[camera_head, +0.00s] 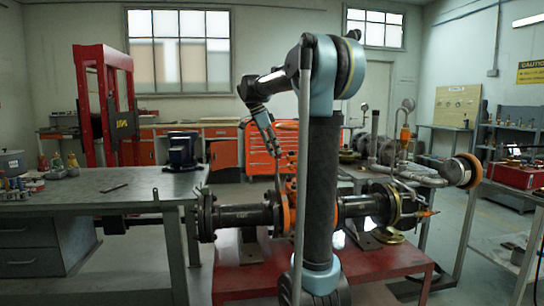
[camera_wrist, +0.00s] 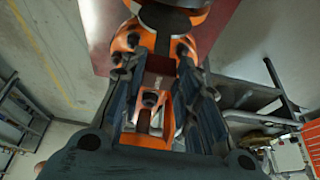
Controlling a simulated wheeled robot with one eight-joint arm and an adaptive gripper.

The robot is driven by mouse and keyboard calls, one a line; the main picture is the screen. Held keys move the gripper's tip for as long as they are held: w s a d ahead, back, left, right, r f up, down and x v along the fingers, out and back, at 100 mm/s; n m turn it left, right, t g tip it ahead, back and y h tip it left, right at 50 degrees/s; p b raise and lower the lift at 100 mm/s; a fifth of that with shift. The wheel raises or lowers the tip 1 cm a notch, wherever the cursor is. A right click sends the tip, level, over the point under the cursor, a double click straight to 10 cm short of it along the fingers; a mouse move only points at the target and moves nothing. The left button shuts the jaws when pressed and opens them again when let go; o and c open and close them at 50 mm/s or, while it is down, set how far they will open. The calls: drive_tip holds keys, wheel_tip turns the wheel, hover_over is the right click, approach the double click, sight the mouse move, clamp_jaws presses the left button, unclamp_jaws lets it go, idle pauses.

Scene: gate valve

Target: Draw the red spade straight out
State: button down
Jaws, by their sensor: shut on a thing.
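The red spade (camera_wrist: 166,112) appears in the wrist view as an orange-red piece between the dark fingers of my gripper (camera_wrist: 159,78). My gripper is shut on it, with a finger on each side. An orange flange (camera_wrist: 126,42) with bolts lies just beyond the fingertips. In the head view the dark pipe run (camera_head: 243,215) crosses above a red bench, with an orange flange (camera_head: 287,216) beside my arm. My gripper (camera_head: 277,172) points down there, just above the flanges. My arm column hides part of the joint, so the spade's depth between the flanges cannot be told.
A grey table (camera_head: 95,188) with jars and a blue device (camera_head: 182,150) stands at left. The red bench (camera_head: 385,262) lies under the pipe. Curved piping with an orange-rimmed end (camera_head: 465,171) rises at right. The air above the pipe left of my arm looks free.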

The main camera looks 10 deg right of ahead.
drive_tip(key=shift+r, duration=1.75)
drive_tip(key=shift+s, duration=0.1)
